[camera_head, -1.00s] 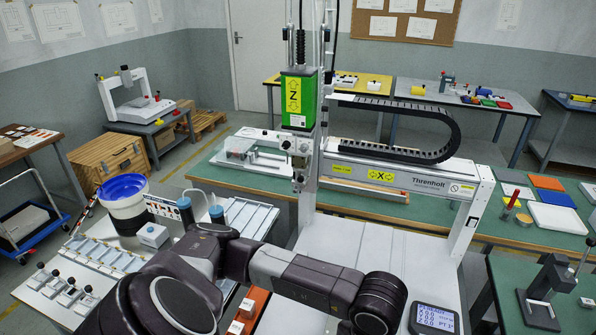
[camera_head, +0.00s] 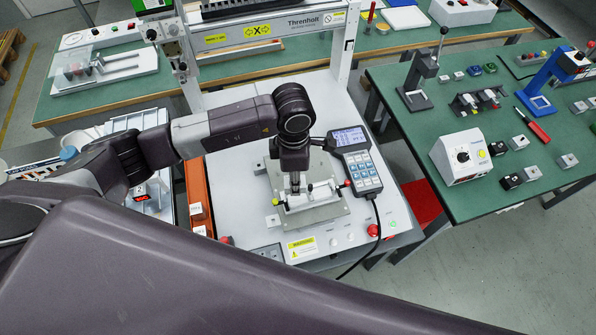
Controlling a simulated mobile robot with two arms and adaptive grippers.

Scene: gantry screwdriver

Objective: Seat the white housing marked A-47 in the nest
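The nest is a fixture on a pale plate (camera_head: 335,212) on the machine bed, with a white part (camera_head: 322,191) at its middle and small red-tipped pieces beside it. I cannot read any A-47 mark, and cannot tell whether this white part is the housing or part of the fixture. My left gripper (camera_head: 294,190) points down over the nest, its tips at or just above the white part. The fingers look close together, but whether they hold anything is too small to tell. My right gripper is not in view.
A keypad pendant (camera_head: 356,160) stands right of the nest, its cable running down past a red button (camera_head: 373,230). The gantry beam (camera_head: 265,28) crosses behind. An orange strip (camera_head: 197,190) lies left. A green bench (camera_head: 470,200) with tools stands right. My dark arm link covers the foreground.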

